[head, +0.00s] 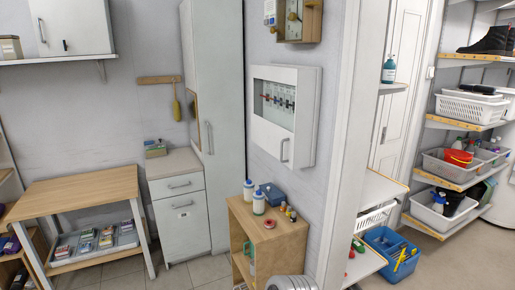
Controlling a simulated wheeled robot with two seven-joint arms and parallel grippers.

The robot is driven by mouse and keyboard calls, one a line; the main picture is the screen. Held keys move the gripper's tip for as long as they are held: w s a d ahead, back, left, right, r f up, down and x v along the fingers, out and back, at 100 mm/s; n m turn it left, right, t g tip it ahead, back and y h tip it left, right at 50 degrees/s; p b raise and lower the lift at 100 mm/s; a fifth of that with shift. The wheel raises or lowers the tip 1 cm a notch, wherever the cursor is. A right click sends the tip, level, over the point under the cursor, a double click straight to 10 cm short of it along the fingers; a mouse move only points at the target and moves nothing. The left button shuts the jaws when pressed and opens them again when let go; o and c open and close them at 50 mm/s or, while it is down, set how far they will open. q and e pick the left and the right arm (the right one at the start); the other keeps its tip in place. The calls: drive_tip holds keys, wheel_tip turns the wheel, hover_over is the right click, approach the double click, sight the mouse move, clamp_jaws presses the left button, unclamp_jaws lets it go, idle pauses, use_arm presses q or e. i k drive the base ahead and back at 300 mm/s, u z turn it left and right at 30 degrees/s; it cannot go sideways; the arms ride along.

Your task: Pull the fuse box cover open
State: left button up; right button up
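The fuse box (305,130) is a white box on the wall right of the tall cabinet. Its cover (262,135) is shut and has a window that shows a row of breakers (279,98) with red and dark switches. A grey loop handle (284,150) is on the lower right part of the cover. Neither of my grippers shows in the head view. Nothing hides the cover or its handle.
A wooden shelf unit (275,238) with bottles, a blue box (272,194) and a red tape roll (269,223) stands below the fuse box. A white wall edge (345,130) juts out at its right. Open floor (440,265) lies at the far right.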

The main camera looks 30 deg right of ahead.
sight(294, 150)
drive_tip(key=u, duration=0.15)
drive_tip(key=i, duration=1.05)
drive_tip(key=z, duration=0.25)
